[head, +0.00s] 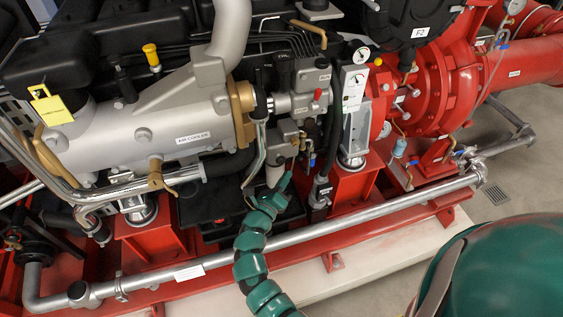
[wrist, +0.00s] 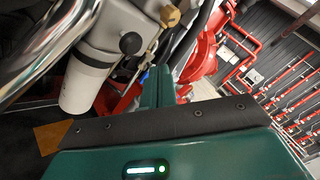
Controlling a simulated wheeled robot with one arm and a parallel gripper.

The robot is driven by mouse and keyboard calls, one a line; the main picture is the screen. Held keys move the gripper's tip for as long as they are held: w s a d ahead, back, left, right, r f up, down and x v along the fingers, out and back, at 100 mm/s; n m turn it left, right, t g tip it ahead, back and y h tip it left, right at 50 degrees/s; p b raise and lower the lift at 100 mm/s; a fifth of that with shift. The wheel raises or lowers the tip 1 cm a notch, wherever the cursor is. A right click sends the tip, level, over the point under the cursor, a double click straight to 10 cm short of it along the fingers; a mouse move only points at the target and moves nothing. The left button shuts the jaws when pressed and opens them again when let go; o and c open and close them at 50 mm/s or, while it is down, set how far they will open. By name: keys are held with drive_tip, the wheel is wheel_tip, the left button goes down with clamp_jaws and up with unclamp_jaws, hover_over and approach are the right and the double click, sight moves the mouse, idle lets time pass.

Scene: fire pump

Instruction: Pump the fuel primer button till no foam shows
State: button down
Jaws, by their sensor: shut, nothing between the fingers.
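The fuel filter is a pale canister (wrist: 88,78) under a grey filter head (head: 285,137). A round black knob, which looks like the primer button (wrist: 130,43), sticks out at the canister's top in the wrist view. In the head view I cannot pick the button out with certainty. My gripper (head: 286,180) is green and shut, just in front of and below the filter head. In the wrist view its fingertips (wrist: 158,84) are together and empty, below and right of the knob, apart from it in the picture. I cannot make out any foam.
A silver pipe (head: 350,220) runs along the red base frame in front of the engine. The grey air cooler (head: 150,130) stands left, the red pump (head: 440,90) right. A brass-coloured fitting (wrist: 170,16) and hoses crowd the filter. Open floor (head: 510,185) shows at the right.

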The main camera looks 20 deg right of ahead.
drive_tip(key=shift+s, duration=1.25)
idle(1.8)
wheel_tip(320, 180, down, 4)
drive_tip(key=s+a+n+t+b, duration=0.2)
drive_tip(key=n+t+b, duration=0.1)
drive_tip(key=n+b, duration=0.15)
drive_tip(key=r+n, duration=0.1)
drive_tip(key=n, duration=0.6)
drive_tip(key=s+d+r+n+t, duration=0.1)
drive_tip(key=n, duration=0.5)
drive_tip(key=d+r+n+t, duration=0.1)
drive_tip(key=n, duration=0.6)
drive_tip(key=shift+s+d+r+n+h, duration=0.1)
drive_tip(key=shift+s+d+n+h, duration=0.15)
drive_tip(key=shift+s+n+h, duration=0.15)
drive_tip(key=shift+w, duration=0.1)
drive_tip(key=b, duration=0.3)
approach(281, 160)
drive_tip(key=w+d+r, duration=0.2)
drive_tip(key=w+d, duration=0.1)
drive_tip(key=d, duration=0.1)
drive_tip(key=shift+d+r, duration=0.25)
drive_tip(key=shift+d, duration=0.15)
